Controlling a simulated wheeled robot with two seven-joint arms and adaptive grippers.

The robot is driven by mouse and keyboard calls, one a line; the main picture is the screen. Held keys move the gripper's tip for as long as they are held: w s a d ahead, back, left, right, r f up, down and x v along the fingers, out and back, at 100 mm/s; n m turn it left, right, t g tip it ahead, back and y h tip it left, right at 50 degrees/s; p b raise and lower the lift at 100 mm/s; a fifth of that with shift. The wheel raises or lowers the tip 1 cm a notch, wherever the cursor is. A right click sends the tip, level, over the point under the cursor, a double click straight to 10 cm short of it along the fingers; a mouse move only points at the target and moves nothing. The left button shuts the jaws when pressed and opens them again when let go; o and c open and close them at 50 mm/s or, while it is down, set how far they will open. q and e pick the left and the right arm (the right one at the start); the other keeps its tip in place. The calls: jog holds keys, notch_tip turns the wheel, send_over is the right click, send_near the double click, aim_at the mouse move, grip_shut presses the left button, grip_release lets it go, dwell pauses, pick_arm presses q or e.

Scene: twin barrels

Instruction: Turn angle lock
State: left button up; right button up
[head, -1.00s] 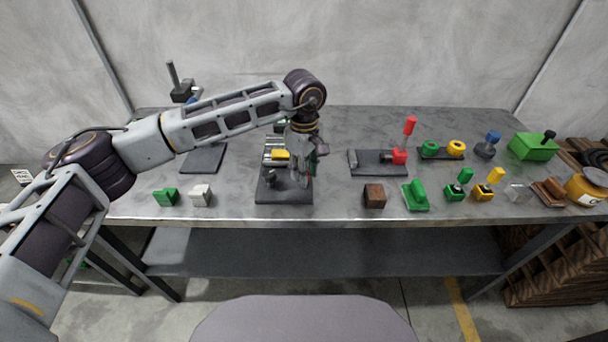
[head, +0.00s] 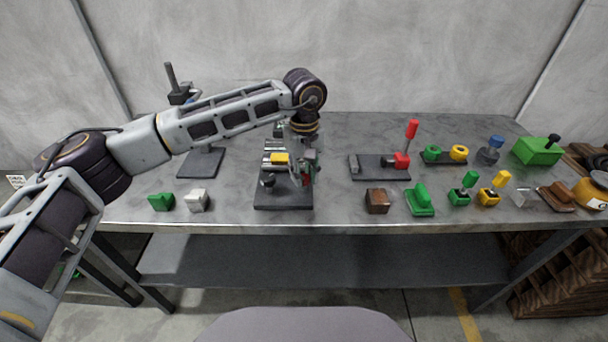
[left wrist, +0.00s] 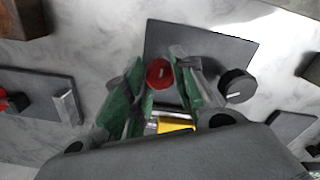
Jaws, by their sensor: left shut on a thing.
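The device with a dark base plate (head: 270,200) stands on the table left of centre. It carries a yellow block (head: 280,158) and a black knob (head: 267,181) with a white mark, which shows more clearly in the left wrist view (left wrist: 236,87). My left gripper (head: 305,178) is over the right side of this plate, pointing down. In the left wrist view its green-padded fingers (left wrist: 160,88) are shut on a red knob (left wrist: 158,73) with a pale line on its face. The gripper mostly hides the red knob in the head view. My right gripper is not in view.
To the right stand a dark plate with a red handle (head: 411,130), a brown block (head: 377,201) and several green and yellow parts. Green (head: 161,202) and white (head: 198,201) blocks lie to the left. Bare table separates the brown block from the device.

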aim_at(304, 176)
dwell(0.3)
pick_arm(q)
jog(key=o, duration=1.1)
jog(key=shift+c, duration=0.2)
notch_tip(304, 176, up, 12)
dwell(0.5)
